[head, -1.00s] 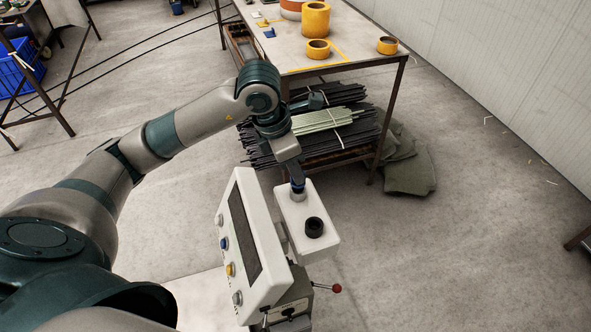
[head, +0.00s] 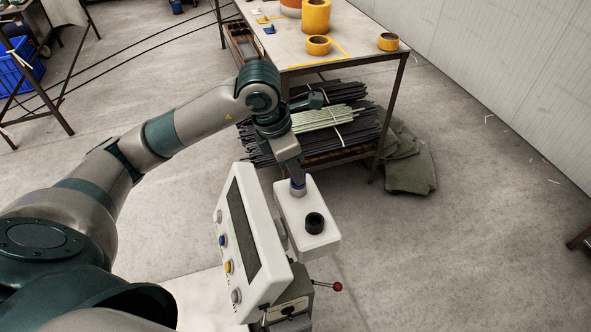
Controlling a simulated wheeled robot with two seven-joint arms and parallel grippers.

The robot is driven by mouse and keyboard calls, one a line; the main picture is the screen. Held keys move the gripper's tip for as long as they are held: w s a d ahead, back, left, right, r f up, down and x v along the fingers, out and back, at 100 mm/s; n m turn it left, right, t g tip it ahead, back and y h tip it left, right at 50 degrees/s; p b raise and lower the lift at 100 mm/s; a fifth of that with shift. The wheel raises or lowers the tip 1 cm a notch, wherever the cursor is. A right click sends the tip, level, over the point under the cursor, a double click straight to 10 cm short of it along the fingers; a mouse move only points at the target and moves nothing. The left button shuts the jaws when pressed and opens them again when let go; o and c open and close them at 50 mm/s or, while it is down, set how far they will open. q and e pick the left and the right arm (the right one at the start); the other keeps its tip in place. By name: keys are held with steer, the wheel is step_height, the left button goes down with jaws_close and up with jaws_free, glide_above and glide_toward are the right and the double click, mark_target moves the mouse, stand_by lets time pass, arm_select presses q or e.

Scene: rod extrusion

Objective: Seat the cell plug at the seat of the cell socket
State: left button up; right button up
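A white box-like fixture (head: 293,216) stands beside a tilted control panel. A grey ring, which looks like the cell socket (head: 298,192), sits at the far end of its top. My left gripper (head: 297,182) points down over this ring. Its fingers appear shut on a small blue and dark piece, which looks like the cell plug (head: 298,186). The plug is mostly hidden by the fingers, and its lower end is at the ring. I cannot tell how deep it sits. My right gripper is not in view.
A black cylinder (head: 314,223) stands at the near end of the fixture top. The control panel (head: 245,240) has several coloured buttons. A red-knobbed lever (head: 337,286) sticks out at right. Behind is a table (head: 345,50) with tape rolls and bundled rods (head: 325,120) below.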

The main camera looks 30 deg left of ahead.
arm_select(q)
steer(key=o, duration=0.4)
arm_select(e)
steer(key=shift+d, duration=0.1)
arm_select(q)
steer(key=shift+r, duration=0.1)
